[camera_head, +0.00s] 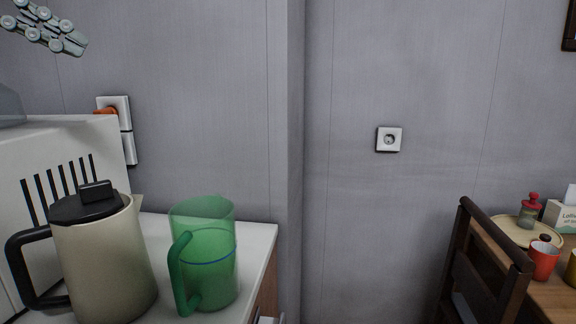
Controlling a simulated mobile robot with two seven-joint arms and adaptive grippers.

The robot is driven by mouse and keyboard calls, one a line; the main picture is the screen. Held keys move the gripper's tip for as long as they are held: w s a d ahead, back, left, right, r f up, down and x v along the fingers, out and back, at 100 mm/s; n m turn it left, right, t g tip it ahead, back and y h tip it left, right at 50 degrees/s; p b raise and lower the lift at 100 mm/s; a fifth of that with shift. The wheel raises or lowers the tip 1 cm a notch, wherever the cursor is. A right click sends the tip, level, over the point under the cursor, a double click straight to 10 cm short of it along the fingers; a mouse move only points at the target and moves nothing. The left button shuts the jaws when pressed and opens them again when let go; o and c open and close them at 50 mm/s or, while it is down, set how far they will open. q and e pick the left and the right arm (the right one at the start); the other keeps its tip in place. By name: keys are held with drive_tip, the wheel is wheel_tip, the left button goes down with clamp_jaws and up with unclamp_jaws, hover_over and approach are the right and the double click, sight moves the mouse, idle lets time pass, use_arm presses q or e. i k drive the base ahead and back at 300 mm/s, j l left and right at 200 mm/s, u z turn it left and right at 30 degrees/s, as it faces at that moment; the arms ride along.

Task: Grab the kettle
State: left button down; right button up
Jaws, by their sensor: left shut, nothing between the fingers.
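The kettle (105,262) is beige with a black lid and a black handle on its left side. It stands upright on the white counter (256,243) at the lower left, and its base is cut off by the frame's bottom edge. My left gripper (80,46) is at the upper left, high above the kettle and apart from it. Its fingers are shut and empty. My right gripper is not in view.
A green see-through pitcher (212,262) stands just right of the kettle. A white slotted appliance (50,150) is behind the kettle. At right are a dark chair (470,275) and a table with a red mug (543,261).

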sight(106, 265)
drive_tip(key=k, duration=1.45)
